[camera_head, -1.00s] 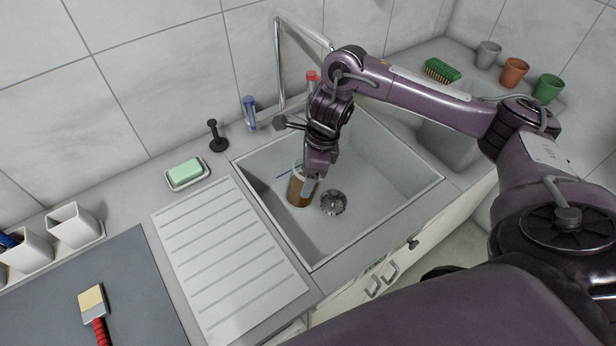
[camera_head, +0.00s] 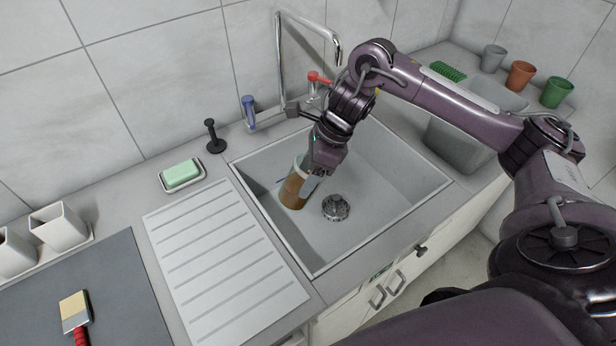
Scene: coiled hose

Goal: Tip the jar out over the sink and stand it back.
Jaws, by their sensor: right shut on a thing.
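The jar (camera_head: 293,191) shows brown contents below a pale upper part. It is over the left part of the sink basin (camera_head: 385,205), tilted slightly. My right gripper (camera_head: 311,186) is shut on the jar from its right side and hides part of it. Whether anything pours out cannot be seen. The round drain (camera_head: 336,207) lies to the right of the jar on the basin floor. My left gripper is not in view.
The tap (camera_head: 281,65) with red and blue handles stands behind the sink. A ribbed draining board (camera_head: 225,262) lies left of it. A soap dish (camera_head: 183,176) and black stopper (camera_head: 215,136) sit behind the board. Cups (camera_head: 521,75) stand at the back right.

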